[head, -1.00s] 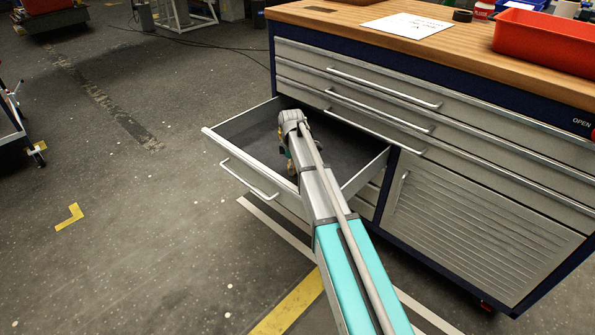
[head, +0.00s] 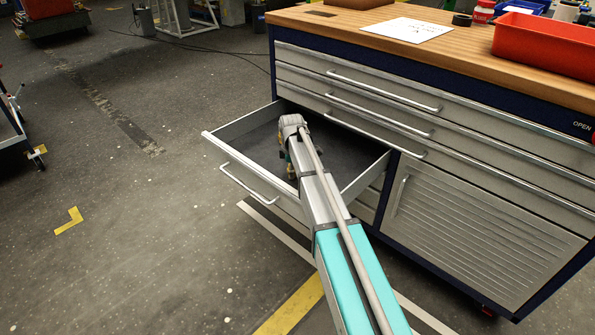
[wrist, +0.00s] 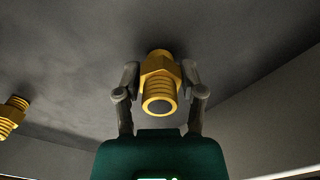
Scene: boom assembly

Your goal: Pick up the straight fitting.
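The straight fitting (wrist: 159,84) is brass, with a hex middle and a threaded, open end facing the wrist camera. It sits between the two fingers of my gripper (wrist: 160,76) in the wrist view. The fingertips press close on both sides of its hex, and the gripper appears shut on it. Whether the fitting still touches the drawer floor cannot be told. In the head view my gripper (head: 285,156) reaches down inside the open drawer (head: 333,156), mostly hidden behind my arm, and the fitting cannot be made out there.
A second brass fitting (wrist: 13,116) lies at the left edge of the wrist view, apart from my gripper. The drawer's walls surround my gripper, with a front handle (head: 249,184). The cabinet (head: 420,120) stands behind and right. A red bin (head: 545,44) is on its top.

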